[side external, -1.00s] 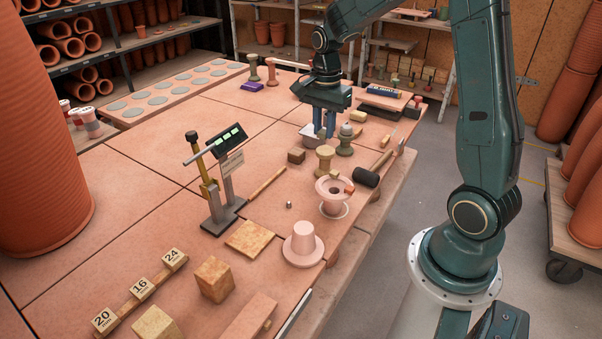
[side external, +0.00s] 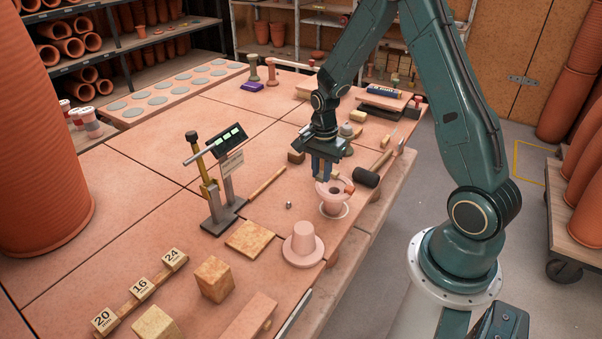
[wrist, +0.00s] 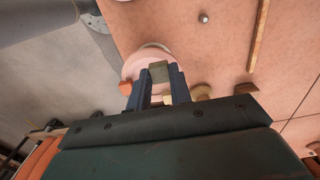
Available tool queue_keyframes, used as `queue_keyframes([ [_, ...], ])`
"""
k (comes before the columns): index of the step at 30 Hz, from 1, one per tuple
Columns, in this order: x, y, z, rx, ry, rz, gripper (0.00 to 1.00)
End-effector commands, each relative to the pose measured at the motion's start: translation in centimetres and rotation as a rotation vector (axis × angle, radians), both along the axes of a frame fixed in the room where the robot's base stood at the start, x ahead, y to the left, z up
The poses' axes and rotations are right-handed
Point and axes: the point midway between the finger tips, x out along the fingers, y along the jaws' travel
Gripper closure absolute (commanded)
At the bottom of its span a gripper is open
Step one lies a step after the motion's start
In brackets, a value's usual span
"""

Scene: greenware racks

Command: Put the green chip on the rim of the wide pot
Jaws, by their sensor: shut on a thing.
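The wide pot (side external: 333,207) is pale pink with a flared rim and stands on the table near its right edge. In the wrist view its rim (wrist: 133,66) shows behind my fingers. My gripper (side external: 321,179) points down over the left back part of the rim. In the wrist view my gripper (wrist: 160,82) is shut on the green chip (wrist: 159,72), a dull grey-green block at the fingertips. Whether the chip touches the rim I cannot tell. An orange chip (side external: 350,189) sits on the rim's right side. A yellowish chip (wrist: 168,100) shows near my fingers.
A pink flanged pot (side external: 303,243) stands in front. A scale-like stand (side external: 226,205) is to the left, and a dark-headed mallet (side external: 367,177) lies right of the pot. A small metal piece (side external: 289,205) and a wooden stick (side external: 267,184) lie on mostly clear table between.

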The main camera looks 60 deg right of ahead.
Motion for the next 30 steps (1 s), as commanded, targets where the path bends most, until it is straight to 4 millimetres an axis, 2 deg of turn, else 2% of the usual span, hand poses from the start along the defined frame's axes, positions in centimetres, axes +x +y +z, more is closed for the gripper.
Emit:
queue_keyframes([
  [5, -0.1, 0.0, -0.6, 0.001, 0.003, 0.0, 1.0],
  [15, 0.0, 0.0, -3.6, 0.001, 0.002, 0.0, 1.0],
  [29, 0.0, 0.0, -4.1, 0.0, 0.001, 0.0, 1.0],
  [30, 0.0, 0.0, -4.1, 0.0, 0.001, 0.0, 0.78],
])
